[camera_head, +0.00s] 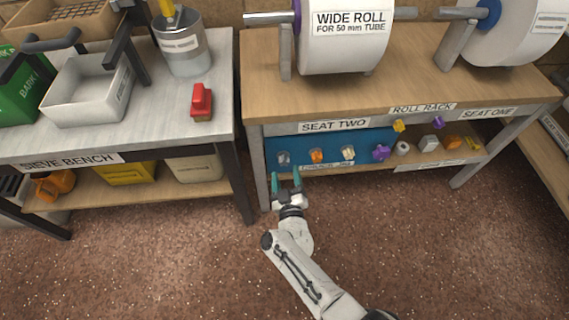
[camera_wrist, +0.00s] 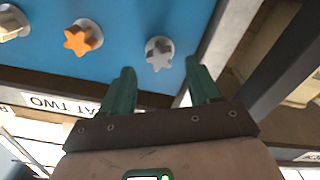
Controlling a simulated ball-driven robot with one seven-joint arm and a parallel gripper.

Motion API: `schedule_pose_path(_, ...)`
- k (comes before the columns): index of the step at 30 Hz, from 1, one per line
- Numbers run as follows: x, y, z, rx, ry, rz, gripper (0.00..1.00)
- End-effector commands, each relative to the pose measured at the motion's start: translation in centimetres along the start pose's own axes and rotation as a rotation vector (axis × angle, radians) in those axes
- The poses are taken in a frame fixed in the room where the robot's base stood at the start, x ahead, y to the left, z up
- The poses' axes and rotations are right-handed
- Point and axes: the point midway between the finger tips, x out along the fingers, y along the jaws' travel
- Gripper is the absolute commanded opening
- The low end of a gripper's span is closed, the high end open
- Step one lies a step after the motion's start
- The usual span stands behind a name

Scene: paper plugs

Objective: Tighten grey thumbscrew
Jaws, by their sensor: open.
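The grey thumbscrew (camera_head: 283,157) is at the left end of the blue panel (camera_head: 377,140) under SEAT TWO. In the wrist view the grey thumbscrew (camera_wrist: 159,53) is a lobed knob on a pale round base. My gripper (camera_head: 286,175) is open and empty, just in front of it and apart from it. In the wrist view the two teal fingers of my gripper (camera_wrist: 160,70) stand either side of the grey thumbscrew's line, their tips short of it. Nothing hides the knob there.
An orange star knob (camera_wrist: 82,38) and a cream knob (camera_wrist: 12,22) sit beside it on the panel. A dark table leg (camera_head: 244,165) stands to the left. Several small parts, including a purple one (camera_head: 381,152), are to the right. Floor in front is clear.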

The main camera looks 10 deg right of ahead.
Motion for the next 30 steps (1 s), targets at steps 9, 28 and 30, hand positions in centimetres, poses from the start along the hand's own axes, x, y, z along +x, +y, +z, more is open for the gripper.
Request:
schedule_pose_path(9, 1.3, 0.0, 0.1, 0.000, 0.001, 0.001, 0.62)
schedule_pose_path(28, 3.9, 0.0, 0.0, 0.000, 0.001, 0.000, 0.62)
schedule_pose_path(30, 3.9, 0.0, 0.0, 0.000, 0.001, 0.000, 0.62)
